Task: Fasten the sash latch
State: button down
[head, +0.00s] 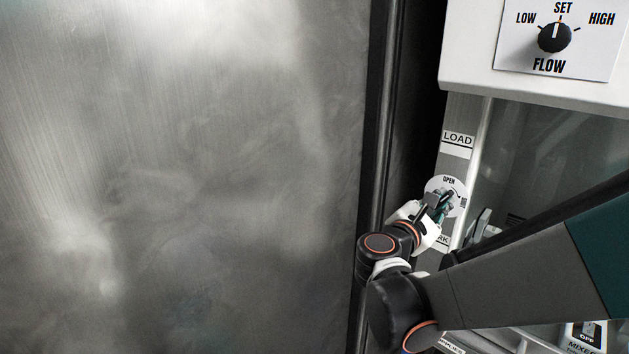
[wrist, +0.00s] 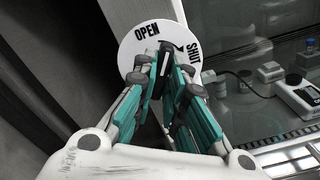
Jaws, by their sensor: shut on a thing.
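The sash latch has a round white plate (head: 447,184) marked OPEN, on the grey post at the left of the glass-fronted cabinet. In the wrist view the plate (wrist: 143,48) reads OPEN at its upper left and SHUT at its right. My gripper (wrist: 163,66) has its teal-padded fingers closed around the dark latch handle (wrist: 164,70), which carries a white line. The fingers cover much of the handle and the lower plate, so its exact angle is hard to read. In the head view my gripper (head: 440,205) is at the plate, partly hidden by my own wrist.
A LOAD label (head: 457,139) sits above the latch. A FLOW knob (head: 554,37) is on the white panel at upper right. A MIXER switch (head: 586,336) is at lower right. Lab devices (wrist: 299,94) stand behind the glass. A large metal panel (head: 180,180) fills the left.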

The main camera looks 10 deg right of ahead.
jog(key=m, duration=0.5)
jog(key=shift+m, duration=0.3)
jog(key=m, duration=0.5)
jog(key=shift+m, duration=0.3)
jog(key=shift+f, duration=0.1)
jog(key=c, duration=1.6)
grip_release()
jog(key=shift+c, duration=0.2)
jog(key=v, duration=0.7)
jog(key=shift+s+a, duration=0.25)
